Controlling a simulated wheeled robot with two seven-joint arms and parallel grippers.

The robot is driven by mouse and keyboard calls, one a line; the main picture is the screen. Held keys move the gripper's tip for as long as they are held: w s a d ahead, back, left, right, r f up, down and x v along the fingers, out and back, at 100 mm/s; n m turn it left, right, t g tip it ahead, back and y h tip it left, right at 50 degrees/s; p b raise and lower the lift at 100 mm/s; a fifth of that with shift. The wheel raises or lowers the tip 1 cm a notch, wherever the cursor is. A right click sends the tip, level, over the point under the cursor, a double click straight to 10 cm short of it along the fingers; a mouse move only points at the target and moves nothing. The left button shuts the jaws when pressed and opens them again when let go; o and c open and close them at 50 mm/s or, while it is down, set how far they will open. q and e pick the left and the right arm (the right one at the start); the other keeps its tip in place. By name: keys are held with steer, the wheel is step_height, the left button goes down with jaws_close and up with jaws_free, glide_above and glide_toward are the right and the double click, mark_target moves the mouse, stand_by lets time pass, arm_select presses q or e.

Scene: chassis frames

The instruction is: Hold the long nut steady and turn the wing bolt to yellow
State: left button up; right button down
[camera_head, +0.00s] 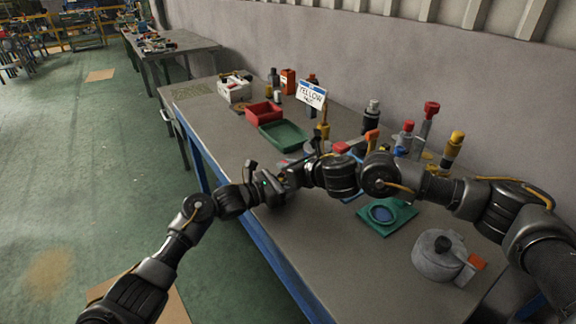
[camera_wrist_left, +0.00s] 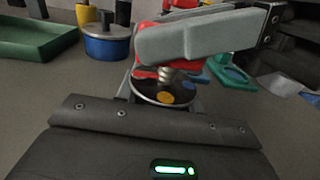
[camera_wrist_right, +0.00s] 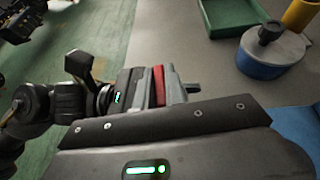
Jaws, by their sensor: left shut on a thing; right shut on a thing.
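My left gripper (camera_head: 278,184) and right gripper (camera_head: 298,174) meet above the bench's front edge. In the left wrist view a red part (camera_wrist_left: 146,72), seemingly of the wing bolt, shows beside a short metallic threaded piece (camera_wrist_left: 170,76). Below it lies a dark disc (camera_wrist_left: 152,91) with a yellow-orange patch. A grey finger of my right gripper (camera_wrist_left: 200,40) crosses over them. Both grippers are shut on parts of this assembly. The long nut itself is mostly hidden. Red also shows between the grippers in the right wrist view (camera_wrist_right: 158,85). Which colour the bolt points to cannot be told.
A sign reading YELLOW (camera_head: 312,94) stands at the back of the bench. A green tray (camera_head: 283,136), a red bin (camera_head: 263,114) and several bottles stand behind the grippers. A green plate (camera_head: 388,216) and a grey round part (camera_head: 440,262) lie at right.

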steer(key=n+g+y, duration=0.3)
steer(key=n+g, duration=0.2)
steer(key=shift+w+d+f+y, duration=0.1)
steer(key=shift+d+y, duration=0.05)
steer(key=shift+y, duration=0.25)
steer(key=shift+f+n+g+y, duration=0.1)
steer(key=shift+n+g+y, duration=0.2)
steer(key=shift+n+g, duration=0.9)
steer(key=shift+f+n+g+y, duration=0.1)
steer(key=shift+n+g+y, duration=0.2)
steer(key=shift+n+g, duration=0.9)
steer(key=c, duration=1.5)
jaws_free()
steer(key=shift+o, duration=0.2)
steer(key=shift+r, duration=0.2)
step_height(320, 180, up, 10)
steer(key=shift+f, duration=0.1)
